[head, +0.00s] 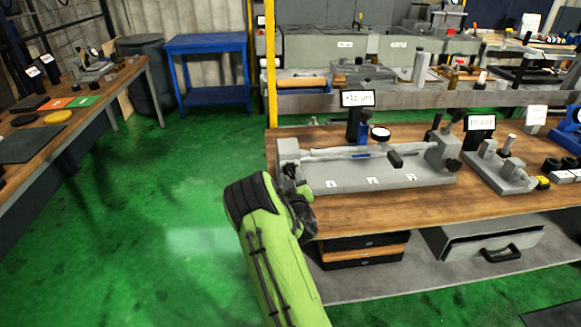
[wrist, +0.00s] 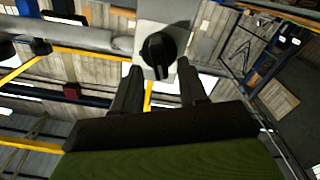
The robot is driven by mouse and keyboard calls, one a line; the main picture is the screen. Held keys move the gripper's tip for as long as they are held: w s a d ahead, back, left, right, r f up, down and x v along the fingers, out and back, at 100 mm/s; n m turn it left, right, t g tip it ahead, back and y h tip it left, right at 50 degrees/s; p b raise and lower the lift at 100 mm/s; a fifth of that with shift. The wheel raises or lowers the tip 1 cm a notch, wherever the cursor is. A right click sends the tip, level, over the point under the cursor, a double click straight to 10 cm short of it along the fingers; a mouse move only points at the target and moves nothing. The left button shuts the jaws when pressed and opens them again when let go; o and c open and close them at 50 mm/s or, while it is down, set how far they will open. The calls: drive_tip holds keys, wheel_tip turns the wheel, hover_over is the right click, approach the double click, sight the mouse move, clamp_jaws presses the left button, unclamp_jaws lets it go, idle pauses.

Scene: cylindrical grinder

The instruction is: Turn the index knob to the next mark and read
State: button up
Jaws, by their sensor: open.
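The index knob (wrist: 158,54) is black with a raised grip bar, on the grey end block of a bench fixture, in the wrist view. My gripper (wrist: 159,68) is open, with one finger to each side of the knob and a visible gap on both sides. In the head view my gripper (head: 295,184) is at the left end of the grey fixture (head: 350,176), and the knob is hard to tell from the dark fingers. A shaft (head: 335,153) lies along the fixture. A display (head: 357,98) stands behind it; its figures are too small to read surely.
A round dial gauge (head: 380,133) stands over the shaft. Small numbered labels (head: 372,181) run along the fixture's front. A second fixture (head: 500,170) with its own display (head: 481,122) is to the right. Open green floor (head: 150,220) lies left of the bench.

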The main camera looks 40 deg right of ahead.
drive_tip(key=shift+w+d+f, duration=0.1)
drive_tip(key=shift+w+d, duration=0.3)
drive_tip(key=shift+w, duration=0.2)
drive_tip(key=shift+c, duration=0.3)
clamp_jaws()
